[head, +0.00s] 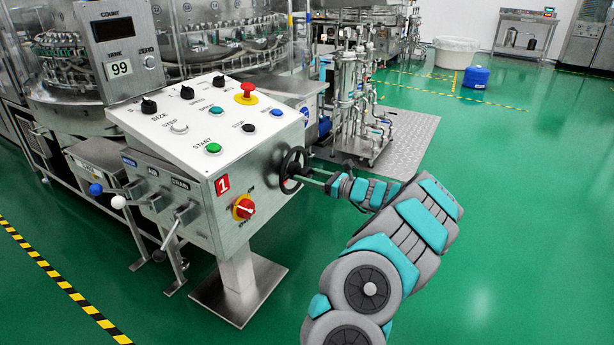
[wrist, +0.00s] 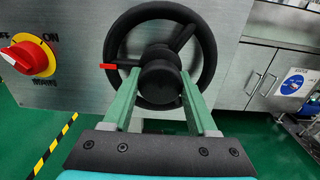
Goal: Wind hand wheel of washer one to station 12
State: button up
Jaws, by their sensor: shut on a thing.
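The black hand wheel (head: 293,170) is on the right side of the control box marked with a red 1 (head: 222,184). It fills the upper middle of the wrist view (wrist: 203,48), with a dark hub, spokes and a red pointer (wrist: 108,66) at its left. My gripper (head: 305,173) reaches the wheel from the right. In the wrist view its two green fingers (wrist: 158,92) are shut on the wheel's central part, one on each side. The fingertips are partly hidden by the hub.
The sloped panel (head: 170,124) carries several knobs and buttons, with a red emergency button (head: 246,93) on top. A red main switch (head: 243,208) is on the box's side, left of the wheel. Levers (head: 178,226) stick out in front. Green floor lies open at right.

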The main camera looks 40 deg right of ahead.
grip_shut()
dwell(0.3)
jog(key=shift+f+n+b, duration=0.15)
jog(key=shift+n+b, duration=0.25)
